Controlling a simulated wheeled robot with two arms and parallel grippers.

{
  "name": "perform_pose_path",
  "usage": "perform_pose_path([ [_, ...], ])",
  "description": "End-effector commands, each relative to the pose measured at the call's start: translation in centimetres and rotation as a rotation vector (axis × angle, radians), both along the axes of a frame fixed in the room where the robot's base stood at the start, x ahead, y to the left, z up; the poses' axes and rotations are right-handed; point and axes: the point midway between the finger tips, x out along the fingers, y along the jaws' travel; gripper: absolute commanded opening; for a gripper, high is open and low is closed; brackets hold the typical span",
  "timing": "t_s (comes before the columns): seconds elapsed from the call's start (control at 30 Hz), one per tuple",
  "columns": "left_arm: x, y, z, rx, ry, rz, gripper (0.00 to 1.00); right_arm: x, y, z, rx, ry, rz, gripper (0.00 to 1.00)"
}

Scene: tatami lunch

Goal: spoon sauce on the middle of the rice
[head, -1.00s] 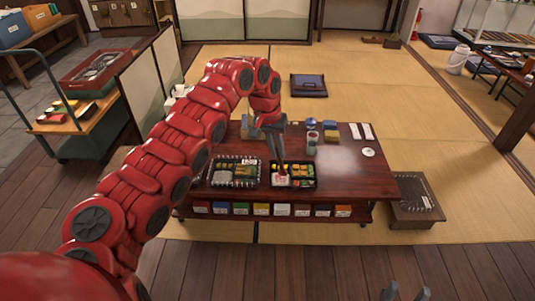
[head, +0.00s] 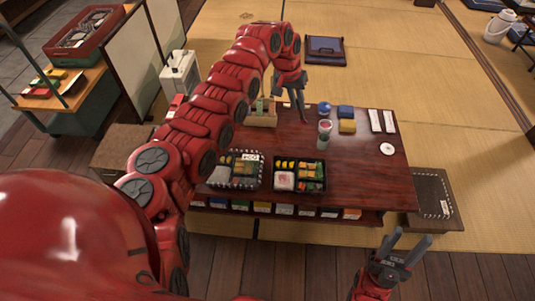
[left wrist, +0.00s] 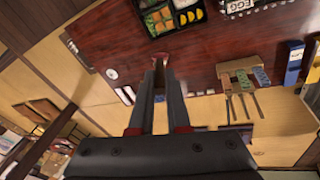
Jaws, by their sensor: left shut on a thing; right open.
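My left gripper (head: 302,115) is over the back half of the dark table, behind the lunch boxes. Its fingers are shut on a small, dark reddish thing (left wrist: 161,59), seen between the tips in the left wrist view; its shape is too unclear to name. The rice (head: 283,180) is a pale, faintly pink block in the front left compartment of the right black lunch box (head: 299,194). Whether sauce lies on it is too small to tell. My right gripper (head: 404,248) is open and empty in front of the table at the right.
A second lunch box (head: 235,187) stands to the left. A wooden caddy (head: 262,121), a cup with a red top (head: 324,134), a blue ball (head: 324,109) and yellow and blue blocks stand behind. The table's right half is mostly clear.

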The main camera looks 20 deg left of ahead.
Motion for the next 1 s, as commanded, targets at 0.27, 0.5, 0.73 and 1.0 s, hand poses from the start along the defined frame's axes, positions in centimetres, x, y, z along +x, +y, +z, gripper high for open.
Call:
perform_pose_path([
  [0.27, -0.8, 1.3, -6.2, -0.024, -0.034, 0.035, 0.00, 0.0, 0.0, 2.2, 0.000, 0.000, 0.000, 0.50],
  [0.5, -5.2, 4.0, -14.7, -0.042, -0.074, 0.052, 0.00, 0.0, 0.0, 4.1, 0.000, 0.000, 0.000, 0.50],
  [0.73, -9.4, 5.8, -19.5, -0.060, -0.101, 0.030, 0.00, 0.0, 0.0, 5.1, 0.000, 0.000, 0.000, 0.50],
  [1.0, -10.2, 6.2, -21.2, -0.064, -0.115, 0.019, 0.00, 0.0, 0.0, 4.6, 0.000, 0.000, 0.000, 0.50],
])
